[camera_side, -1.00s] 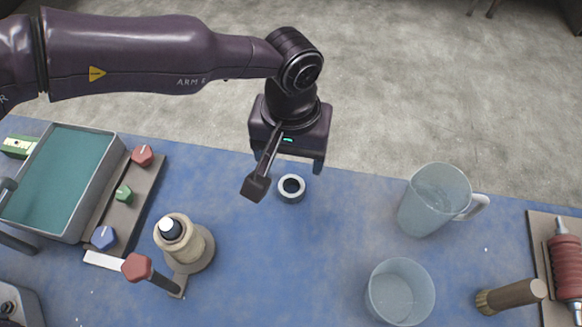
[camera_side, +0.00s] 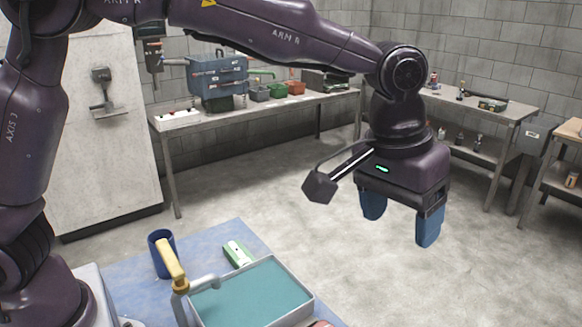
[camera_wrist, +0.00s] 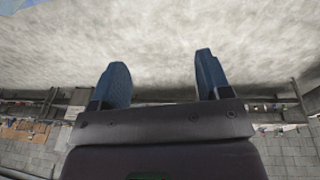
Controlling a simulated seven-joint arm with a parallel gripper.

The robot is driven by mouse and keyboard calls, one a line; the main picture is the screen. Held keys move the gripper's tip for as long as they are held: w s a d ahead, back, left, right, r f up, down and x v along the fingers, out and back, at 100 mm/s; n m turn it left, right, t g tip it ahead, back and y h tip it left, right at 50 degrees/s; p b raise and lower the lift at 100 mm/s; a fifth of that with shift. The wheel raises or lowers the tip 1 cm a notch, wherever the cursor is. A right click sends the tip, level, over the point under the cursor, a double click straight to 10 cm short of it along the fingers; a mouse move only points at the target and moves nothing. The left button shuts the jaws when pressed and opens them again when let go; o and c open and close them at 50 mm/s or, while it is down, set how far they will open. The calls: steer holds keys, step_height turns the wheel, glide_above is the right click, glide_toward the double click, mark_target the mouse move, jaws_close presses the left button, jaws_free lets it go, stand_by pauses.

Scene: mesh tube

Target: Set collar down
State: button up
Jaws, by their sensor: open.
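My gripper (camera_side: 401,220) is open, with its two blue fingers apart and pointing down. Nothing is between them. In the side view it hangs in front of the concrete floor, up and to the right of the blue bench. In the wrist view my gripper (camera_wrist: 161,62) is also open and empty, with pale floor beyond the fingertips. The collar does not show in either view now. The part of the bench where a small grey ring lay earlier is outside the side view.
The blue bench top (camera_side: 207,240) shows at the bottom left. On it are a teal-floored tray (camera_side: 310,301), a dark blue cup (camera_side: 160,241), a green-and-white item (camera_side: 238,253) and a yellow-handled item (camera_side: 171,263). Side benches (camera_side: 275,103) stand along the grey wall.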

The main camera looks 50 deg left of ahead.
steer(key=s+a+r+t, duration=0.1)
steer(key=s+a+r, duration=0.35)
steer(key=a, duration=0.35)
steer(key=s+a+r+t, duration=0.1)
steer(key=s+a+r, duration=0.2)
steer(key=s+a, duration=0.35)
steer(key=s+a+f+t+y, duration=0.1)
steer(key=s+a+f, duration=0.2)
steer(key=s+a, duration=0.5)
steer(key=shift+s+a+f+t, duration=0.25)
steer(key=shift+s+a+t, duration=0.15)
steer(key=shift+s, duration=0.65)
